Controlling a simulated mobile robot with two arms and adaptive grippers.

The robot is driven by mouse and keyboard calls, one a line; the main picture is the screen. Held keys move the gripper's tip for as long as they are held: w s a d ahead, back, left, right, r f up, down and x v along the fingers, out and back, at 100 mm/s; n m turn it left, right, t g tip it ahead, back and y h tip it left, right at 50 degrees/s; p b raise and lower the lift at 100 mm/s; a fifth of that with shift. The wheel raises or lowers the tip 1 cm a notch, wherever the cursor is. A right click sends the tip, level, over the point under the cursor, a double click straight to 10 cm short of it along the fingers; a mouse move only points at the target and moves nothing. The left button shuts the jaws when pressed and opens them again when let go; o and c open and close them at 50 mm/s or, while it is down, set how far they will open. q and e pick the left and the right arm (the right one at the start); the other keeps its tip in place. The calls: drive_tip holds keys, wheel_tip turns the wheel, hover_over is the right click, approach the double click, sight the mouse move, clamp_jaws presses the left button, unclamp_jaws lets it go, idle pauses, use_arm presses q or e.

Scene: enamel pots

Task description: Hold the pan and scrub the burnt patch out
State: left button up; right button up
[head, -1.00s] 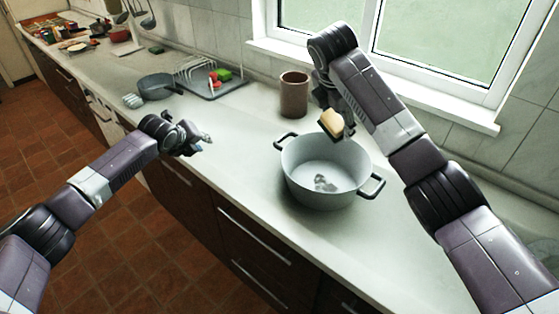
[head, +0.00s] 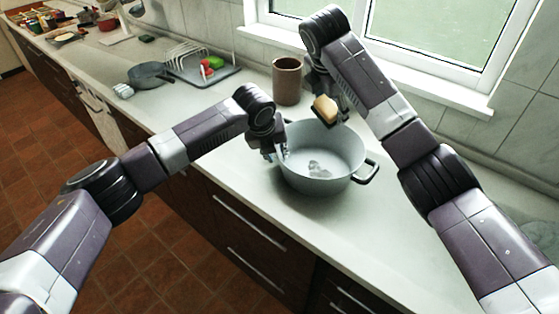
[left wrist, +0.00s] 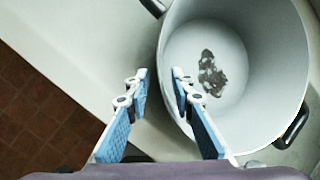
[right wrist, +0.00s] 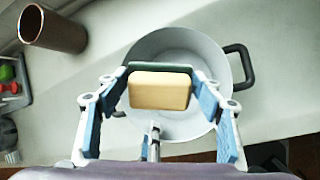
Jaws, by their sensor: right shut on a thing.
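The pan (head: 322,180) is a light grey-blue pot with dark handles, upright on the counter. A dark, blotchy burnt patch (left wrist: 211,73) lies on its inside bottom; it also shows in the head view (head: 318,170). My left gripper (left wrist: 160,73) is open at the pan's left side. In the left wrist view one finger is outside the rim and the other overlaps the pan wall; I cannot tell whether they touch. My right gripper (right wrist: 160,92) is shut on a yellow sponge (right wrist: 160,93) with a dark backing, held above the pan's far side.
A brown cup (head: 287,80) stands behind the pan by the window. A dish rack (head: 200,66) with red and green items, a grey-blue pan (head: 150,75) and several other items stand further left. The counter to the right of the pan is clear.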

use_arm(q)
drive_tip(key=x, duration=0.7)
drive_tip(key=shift+w+f, duration=0.2)
drive_tip(key=shift+f, duration=0.1)
drive_tip(key=shift+c, duration=0.5)
clamp_jaws()
